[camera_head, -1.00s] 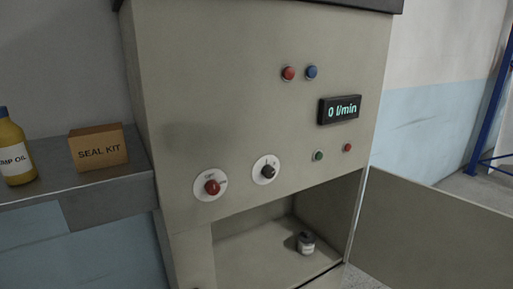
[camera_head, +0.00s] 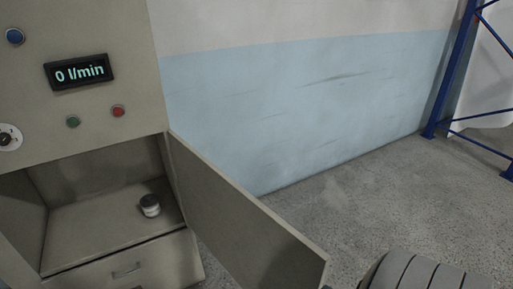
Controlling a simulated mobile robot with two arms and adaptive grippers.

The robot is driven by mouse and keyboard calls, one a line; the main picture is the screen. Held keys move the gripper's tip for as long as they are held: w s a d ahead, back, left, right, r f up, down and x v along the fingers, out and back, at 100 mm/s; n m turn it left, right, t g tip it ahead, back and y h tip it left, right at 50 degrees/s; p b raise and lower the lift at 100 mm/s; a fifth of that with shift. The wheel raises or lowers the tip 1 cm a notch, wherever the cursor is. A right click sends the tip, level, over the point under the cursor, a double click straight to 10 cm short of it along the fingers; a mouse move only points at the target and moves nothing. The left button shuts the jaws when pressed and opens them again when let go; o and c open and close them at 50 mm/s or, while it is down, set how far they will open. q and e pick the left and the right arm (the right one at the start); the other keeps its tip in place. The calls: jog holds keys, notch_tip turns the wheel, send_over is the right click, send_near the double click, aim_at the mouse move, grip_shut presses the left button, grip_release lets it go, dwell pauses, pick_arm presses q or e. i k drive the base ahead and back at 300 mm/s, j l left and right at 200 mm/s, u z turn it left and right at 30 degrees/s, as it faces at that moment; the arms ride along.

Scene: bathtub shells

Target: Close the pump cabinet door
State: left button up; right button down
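The pump cabinet (camera_head: 118,30) stands at the left of the head view. Its door (camera_head: 235,215) is hinged at the right side of the lower compartment and stands wide open, swung out to the right and toward me. The open compartment (camera_head: 90,228) shows a small grey jar (camera_head: 149,205) with a pale label on its floor. Neither of my grippers shows in this view.
A drawer front with a handle (camera_head: 127,270) sits below the compartment. A dark ribbed round object (camera_head: 425,272) is at the bottom right, close to the door's free edge. A blue rack (camera_head: 456,70) stands at the far right. Grey floor (camera_head: 345,200) lies clear between.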

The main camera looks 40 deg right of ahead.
aim_at(258, 248)
jog(key=l+u, duration=0.1)
jog(key=l, duration=0.3)
jog(key=k+l, duration=0.1)
jog(key=l, duration=0.3)
jog(key=k+l+u, duration=0.15)
jog(key=l, duration=0.65)
jog(key=k+l+u, duration=0.15)
jog(key=l, duration=0.65)
jog(key=k+u, duration=0.05)
